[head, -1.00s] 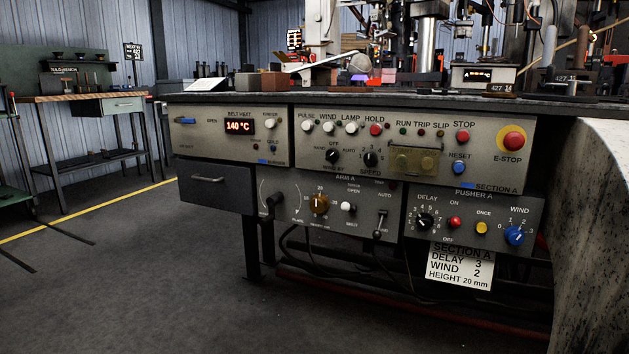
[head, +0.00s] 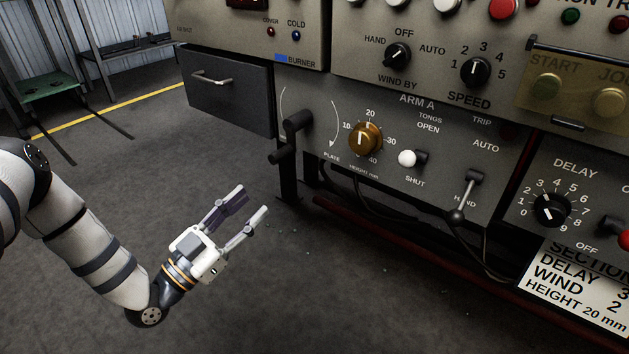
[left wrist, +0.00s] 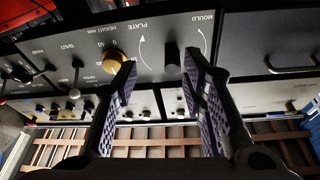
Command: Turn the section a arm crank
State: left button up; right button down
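The section A arm crank (head: 290,138) is a black crank with a dark grip at the left end of the ARM A panel (head: 345,95), beside a curved arrow marked PLATE. My left gripper (head: 252,200) is open and empty, below and to the left of the crank in the head view, with its fingers pointing up and right. In the left wrist view the crank (left wrist: 172,56) shows beyond and between the two open fingertips (left wrist: 162,66), apart from them. My right gripper is in no view.
A brass height knob (head: 365,139) and a white-tipped tongs lever (head: 409,158) sit right of the crank. A closed drawer (head: 225,92) is at the left. The floor below is clear near the gripper.

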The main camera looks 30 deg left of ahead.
aim_at(282, 154)
pick_arm(q)
jog(key=shift+m+t, duration=0.3)
jog(key=shift+t, duration=0.2)
jog(key=x, duration=0.4)
jog(key=a+r+b+x, duration=0.1)
jog(key=x, duration=0.3)
jog(key=b+x, duration=0.1)
jog(key=x, duration=0.3)
jog(key=shift+w+a+r, duration=0.1)
jog(key=shift+a+r, duration=0.1)
jog(key=shift+r, duration=0.1)
jog(key=shift+c, duration=0.6)
grip_shut()
